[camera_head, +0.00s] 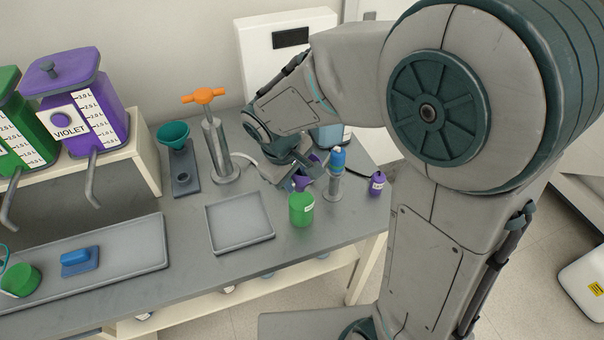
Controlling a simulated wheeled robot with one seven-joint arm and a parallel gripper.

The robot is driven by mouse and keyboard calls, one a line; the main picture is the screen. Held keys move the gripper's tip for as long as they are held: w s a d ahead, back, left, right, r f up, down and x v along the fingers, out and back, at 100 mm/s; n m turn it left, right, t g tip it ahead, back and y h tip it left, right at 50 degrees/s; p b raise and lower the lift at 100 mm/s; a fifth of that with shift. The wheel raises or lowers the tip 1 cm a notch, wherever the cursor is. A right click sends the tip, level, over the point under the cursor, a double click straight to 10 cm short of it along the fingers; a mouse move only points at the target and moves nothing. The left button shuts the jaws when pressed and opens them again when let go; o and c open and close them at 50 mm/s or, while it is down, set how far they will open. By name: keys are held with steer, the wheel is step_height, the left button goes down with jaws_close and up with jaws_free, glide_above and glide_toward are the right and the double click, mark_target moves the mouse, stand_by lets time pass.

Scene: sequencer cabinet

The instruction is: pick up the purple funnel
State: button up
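The purple funnel (301,184) shows only in part, as a small purple patch just above the green bottle (301,210). I cannot tell whether it rests in the bottle's neck or is held above it. My gripper (307,178) reaches down from the upper left, with its dark fingers right at the funnel and covering much of it. Another purple bit shows behind the fingers. I cannot see whether the fingers touch the funnel or how far apart they are.
A blue-capped grey cylinder (336,180) stands close right of my gripper, with a small purple bottle (377,184) beyond. An empty grey tray (240,248) lies left of the green bottle. A teal funnel on a stand (174,134) and an orange-handled pump (213,145) stand further left.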

steer(key=shift+f, duration=0.2)
jaws_close()
steer(key=shift+r, duration=0.15)
